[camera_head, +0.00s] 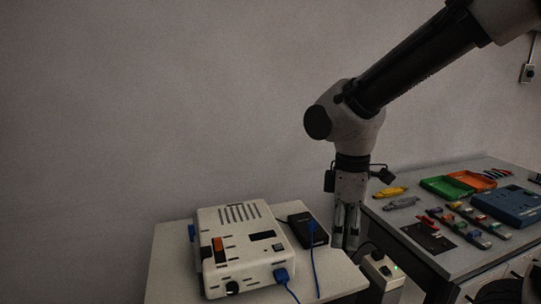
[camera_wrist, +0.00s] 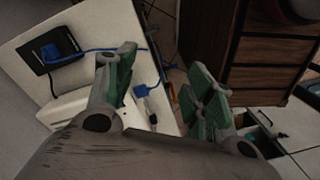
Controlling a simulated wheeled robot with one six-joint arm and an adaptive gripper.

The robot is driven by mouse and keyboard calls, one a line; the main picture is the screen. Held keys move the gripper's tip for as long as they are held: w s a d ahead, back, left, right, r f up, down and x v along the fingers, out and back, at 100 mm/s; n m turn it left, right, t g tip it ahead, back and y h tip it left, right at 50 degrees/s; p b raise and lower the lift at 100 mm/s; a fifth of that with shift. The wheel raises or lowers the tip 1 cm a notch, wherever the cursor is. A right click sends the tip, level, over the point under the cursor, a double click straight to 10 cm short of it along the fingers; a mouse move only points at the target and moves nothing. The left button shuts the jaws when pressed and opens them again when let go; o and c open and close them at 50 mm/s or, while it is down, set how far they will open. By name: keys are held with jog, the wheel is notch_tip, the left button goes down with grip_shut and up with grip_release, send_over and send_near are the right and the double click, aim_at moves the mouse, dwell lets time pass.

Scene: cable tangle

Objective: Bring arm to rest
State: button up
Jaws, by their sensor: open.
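My gripper (camera_head: 345,240) hangs from the arm with its fingers pointing down, at the right edge of the small white table (camera_head: 175,240). In the wrist view my gripper (camera_wrist: 165,92) is open, with its green-padded fingers apart and nothing between them. The white device (camera_head: 243,250) stands on the small table to the left of the gripper, with a blue plug (camera_head: 281,274) in its front. A black box (camera_head: 308,230) with a blue cable (camera_head: 314,262) lies between the device and the gripper.
The right-hand workbench (camera_head: 400,232) holds a green tray (camera_head: 446,187), an orange tray (camera_head: 473,180), a blue case (camera_head: 510,205) and several tools.

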jog(key=s+d+r+m+t, duration=0.1)
jog(key=s+d+r+m, duration=0.1)
jog(key=d+m, duration=0.3)
jog(key=s+d+r+m+t, duration=0.2)
jog(key=s+d+r+m, duration=0.1)
jog(key=d, duration=0.6)
jog(key=s+d+r+m+t, duration=0.1)
jog(key=s+d+r+m, duration=0.1)
jog(key=d+r+m, duration=0.2)
jog(key=d+m, duration=0.2)
jog(key=d, duration=0.1)
jog(key=shift+s+m+t, duration=0.15)
jog(key=shift+m+t, duration=0.15)
jog(key=shift+t, duration=0.1)
jog(key=shift+a, duration=0.1)
